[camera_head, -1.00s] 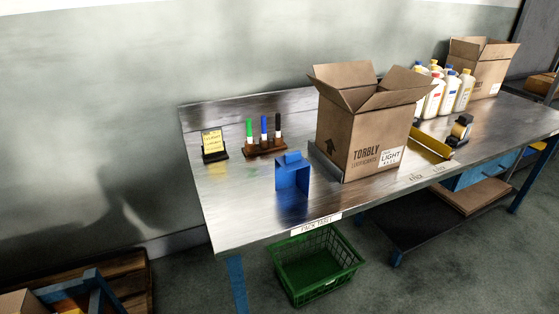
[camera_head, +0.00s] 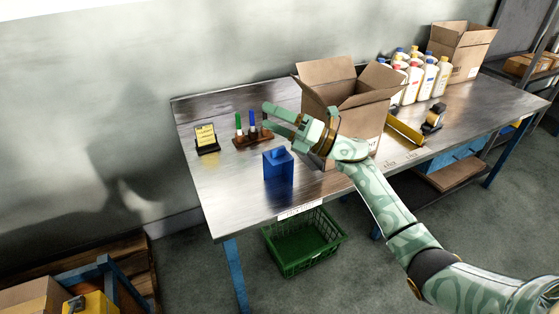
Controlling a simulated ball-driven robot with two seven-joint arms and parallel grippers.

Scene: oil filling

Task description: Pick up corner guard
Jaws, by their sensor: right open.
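The blue corner guard (camera_head: 279,168) stands upright on the metal packing table (camera_head: 225,185), near its front edge and left of the large box. My right gripper (camera_head: 267,117) is open and empty. It reaches in from the right, with its fingers pointing left, above and behind the corner guard in the picture. It appears apart from the guard. The gripper and forearm cover part of the box and the marker stand. My left gripper is not in view.
An open cardboard box (camera_head: 345,100) stands right of the guard. A marker stand (camera_head: 252,139) and yellow note holder (camera_head: 207,140) sit behind and left. White bottles (camera_head: 412,82) and a tape dispenser (camera_head: 433,118) are farther right. A green basket (camera_head: 303,243) lies below the front edge.

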